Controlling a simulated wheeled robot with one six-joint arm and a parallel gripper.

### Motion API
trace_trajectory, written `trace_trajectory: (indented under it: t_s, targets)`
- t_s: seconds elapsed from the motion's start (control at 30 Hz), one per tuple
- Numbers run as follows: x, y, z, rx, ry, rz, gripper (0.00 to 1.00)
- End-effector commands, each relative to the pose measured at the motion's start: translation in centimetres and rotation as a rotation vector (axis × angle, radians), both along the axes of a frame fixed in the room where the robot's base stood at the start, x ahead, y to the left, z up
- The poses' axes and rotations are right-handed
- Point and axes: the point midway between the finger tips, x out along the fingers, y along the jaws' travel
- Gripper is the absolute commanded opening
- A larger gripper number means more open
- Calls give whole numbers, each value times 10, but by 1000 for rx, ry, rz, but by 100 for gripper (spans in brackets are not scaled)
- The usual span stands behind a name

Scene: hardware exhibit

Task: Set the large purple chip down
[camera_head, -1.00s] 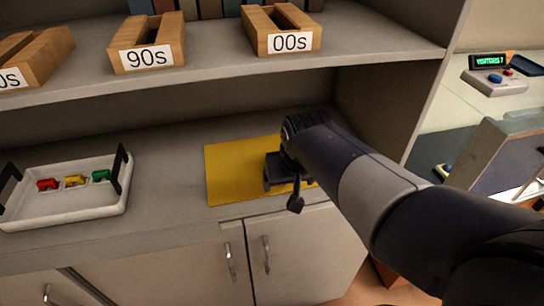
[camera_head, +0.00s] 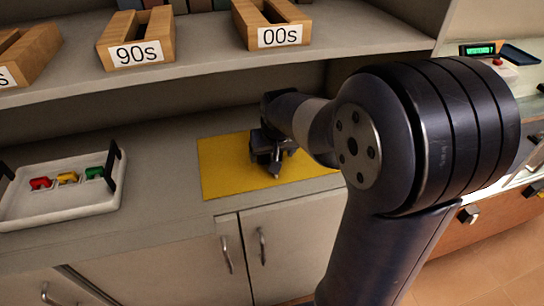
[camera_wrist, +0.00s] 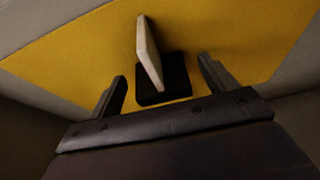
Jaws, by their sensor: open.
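My gripper (camera_head: 272,165) is low over the yellow mat (camera_head: 218,170) on the counter. In the wrist view my gripper (camera_wrist: 163,70) is open, with its two fingers apart on either side. Between and just beyond the fingers, a dark block (camera_wrist: 172,80) rests on the yellow mat (camera_wrist: 240,35). A thin pale slab (camera_wrist: 148,55) stands tilted at the block's left side; I cannot tell whether it is fixed to it. No clearly purple chip shows; the block looks nearly black in shadow. In the head view my gripper and wrist hide most of that spot.
A white tray (camera_head: 60,208) with red, yellow and green pieces and dark handles stands at the left. A shelf (camera_head: 200,70) with labelled wooden holders hangs above the counter. Cabinet doors (camera_head: 290,245) are below. Bare counter lies between tray and mat.

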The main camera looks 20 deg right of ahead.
Motion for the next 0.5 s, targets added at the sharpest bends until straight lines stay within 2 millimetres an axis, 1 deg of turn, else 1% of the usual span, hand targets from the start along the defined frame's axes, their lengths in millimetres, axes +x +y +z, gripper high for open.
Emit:
trace_trajectory:
  t_s: [0.03, 0.1, 0.37, 0.4, 0.5]
  targets:
    - [2, 0, -6, 0, 1, 0, 80]
    - [4, 0, -11, 0, 2, 0, 80]
    - [6, 0, -13, 0, -2, 0, 80]
    - [5, 0, -14, 0, -2, 0, 79]
    - [5, 0, -13, 0, -1, 0, 71]
